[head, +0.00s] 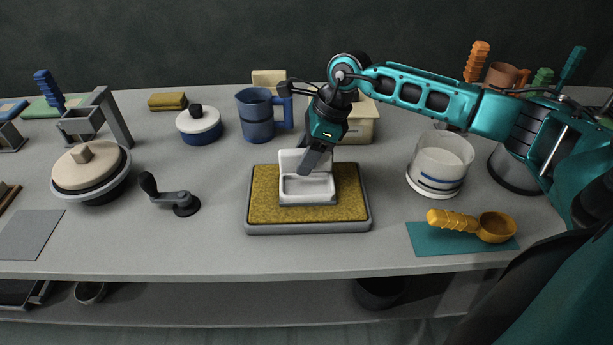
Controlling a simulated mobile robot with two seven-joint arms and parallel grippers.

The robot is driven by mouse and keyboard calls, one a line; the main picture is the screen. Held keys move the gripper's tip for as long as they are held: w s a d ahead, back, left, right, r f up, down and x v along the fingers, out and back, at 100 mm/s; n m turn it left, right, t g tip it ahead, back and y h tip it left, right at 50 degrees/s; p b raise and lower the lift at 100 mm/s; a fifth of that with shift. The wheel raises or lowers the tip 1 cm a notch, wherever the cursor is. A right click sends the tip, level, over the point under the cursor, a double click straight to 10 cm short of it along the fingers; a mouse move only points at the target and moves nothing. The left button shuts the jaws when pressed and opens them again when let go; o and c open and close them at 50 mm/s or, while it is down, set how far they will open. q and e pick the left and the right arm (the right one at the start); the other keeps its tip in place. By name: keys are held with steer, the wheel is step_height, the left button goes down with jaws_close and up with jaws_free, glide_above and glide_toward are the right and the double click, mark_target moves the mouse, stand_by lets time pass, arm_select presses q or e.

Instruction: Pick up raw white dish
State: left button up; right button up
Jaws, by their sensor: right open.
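The raw white dish (308,188) is a small, pale rectangular dish with a raised back. It sits on a mustard-yellow pad in a grey tray (307,228) at the middle of the table. My right gripper (312,164) reaches in from the right and points down at the dish's back edge. Its jaws are open, and its dark fingers overlap the dish in the picture. I cannot tell whether they touch it. The gripper hides part of the dish's raised back. My left gripper is not in view.
A blue mug (257,118) and a cream box (359,125) stand behind the tray. A clear container (440,162) and an orange scoop (478,224) on a teal mat lie to the right. A black-handled crank (173,199) is to the left. The table's front edge is clear.

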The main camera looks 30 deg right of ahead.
steer(key=shift+c, duration=0.4)
jaws_close()
steer(key=shift+r, duration=0.1)
